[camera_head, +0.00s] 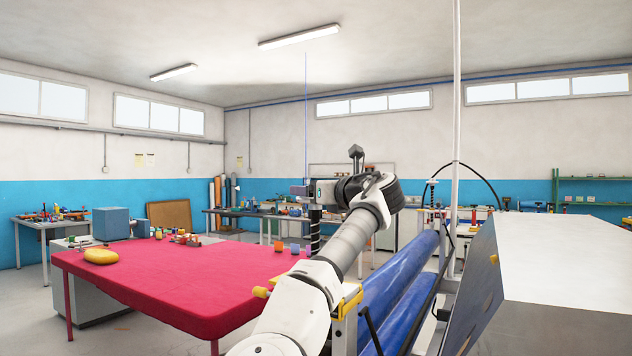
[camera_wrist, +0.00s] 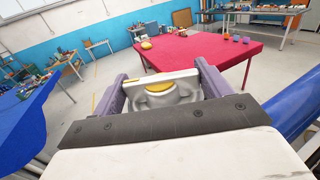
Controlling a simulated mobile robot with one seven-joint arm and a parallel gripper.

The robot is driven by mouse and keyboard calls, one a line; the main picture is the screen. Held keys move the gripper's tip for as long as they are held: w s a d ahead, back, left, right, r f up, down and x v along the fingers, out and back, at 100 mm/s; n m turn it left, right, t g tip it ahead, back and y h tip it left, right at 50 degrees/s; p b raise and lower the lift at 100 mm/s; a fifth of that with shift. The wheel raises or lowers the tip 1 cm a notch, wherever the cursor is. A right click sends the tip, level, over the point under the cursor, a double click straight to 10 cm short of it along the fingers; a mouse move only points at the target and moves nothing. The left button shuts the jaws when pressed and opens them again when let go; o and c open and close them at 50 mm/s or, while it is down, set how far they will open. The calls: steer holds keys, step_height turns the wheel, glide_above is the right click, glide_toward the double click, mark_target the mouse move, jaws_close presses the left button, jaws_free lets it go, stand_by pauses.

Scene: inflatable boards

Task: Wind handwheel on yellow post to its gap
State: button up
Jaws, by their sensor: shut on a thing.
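In the wrist view, my gripper (camera_wrist: 163,84) has its two purple-grey fingers on either side of a pale grey part with a rounded body, which looks like the handwheel (camera_wrist: 168,99). A yellow disc shows at its middle, beneath a pale bar spanning the fingers. The fingers are shut on this part. In the head view, my gripper (camera_head: 301,190) is at the end of my raised arm, above the far right of the red table; the wheel is too small to make out there. I cannot make out the gap or tell which part is the yellow post.
The red-topped table (camera_head: 170,280) carries a yellow object (camera_head: 101,256) and small parts. Blue rolls (camera_head: 395,285) and a large grey metal box (camera_head: 565,260) stand close on the right. A white upright pole (camera_head: 456,120) rises near them. Open floor lies left of the table.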

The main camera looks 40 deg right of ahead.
steer(key=shift+w+f+n+y+p, duration=0.1)
steer(key=shift+f+n+y+p, duration=0.1)
steer(key=shift+n+y+p, duration=0.55)
steer(key=shift+a+f+y, duration=0.1)
steer(key=shift+f+y, duration=0.05)
steer(key=shift+y, duration=0.2)
steer(key=o, duration=0.9)
steer(key=shift+a, duration=0.1)
steer(key=shift+o, duration=0.4)
steer(key=shift+w, duration=0.15)
steer(key=shift+s, duration=0.2)
steer(key=s+d+b, duration=0.1)
steer(key=s+b, duration=0.5)
steer(key=s, duration=0.7)
steer(key=shift+s+d+b, duration=0.2)
steer(key=shift+b, duration=0.15)
